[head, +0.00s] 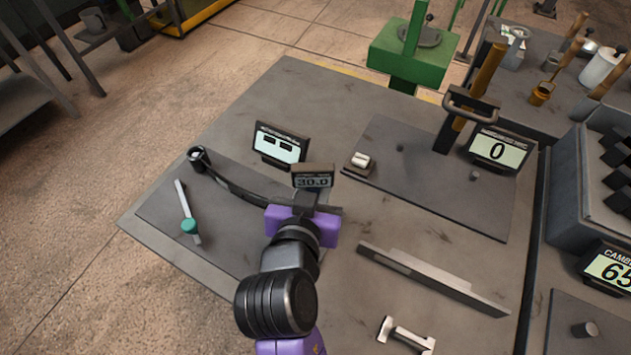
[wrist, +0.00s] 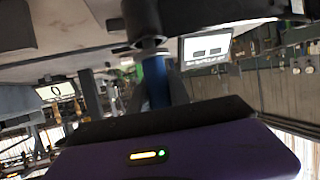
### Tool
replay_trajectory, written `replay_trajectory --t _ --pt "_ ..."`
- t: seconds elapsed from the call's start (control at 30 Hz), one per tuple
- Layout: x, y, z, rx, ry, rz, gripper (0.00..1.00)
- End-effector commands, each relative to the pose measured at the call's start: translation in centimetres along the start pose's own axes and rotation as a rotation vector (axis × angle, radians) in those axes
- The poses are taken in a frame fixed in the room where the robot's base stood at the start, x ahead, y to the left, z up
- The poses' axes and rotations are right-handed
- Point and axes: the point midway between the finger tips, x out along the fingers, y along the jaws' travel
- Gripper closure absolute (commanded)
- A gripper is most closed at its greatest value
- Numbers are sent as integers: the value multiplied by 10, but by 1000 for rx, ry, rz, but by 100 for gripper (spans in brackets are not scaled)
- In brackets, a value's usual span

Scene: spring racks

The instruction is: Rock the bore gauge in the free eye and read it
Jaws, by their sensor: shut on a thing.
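The dark curved leaf spring (head: 240,190) lies on a grey plate. One rolled eye (head: 198,157) shows at its left end; its right end runs behind my gripper, so the other eye is hidden there. In the wrist view a blue shaft (wrist: 155,82) rises from my gripper to a dark round part (wrist: 144,20); I cannot tell how deep it sits. A readout (head: 280,146) behind the spring shows two dark blocks; it also shows in the wrist view (wrist: 206,47).
A lever with a teal knob (head: 188,226) lies left of my gripper. At right are a plate (head: 420,190) with a press-like stand (head: 470,105) and a readout (head: 497,151) showing 0. A long bar (head: 430,278) and a metal piece (head: 406,334) lie nearer.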

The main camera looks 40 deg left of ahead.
Motion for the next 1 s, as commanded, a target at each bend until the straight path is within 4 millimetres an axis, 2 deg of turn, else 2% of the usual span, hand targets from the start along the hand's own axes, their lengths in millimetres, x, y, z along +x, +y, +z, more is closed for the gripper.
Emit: replay_trajectory --t 1.0 --pt "-4 1 1 13 62 -5 100"
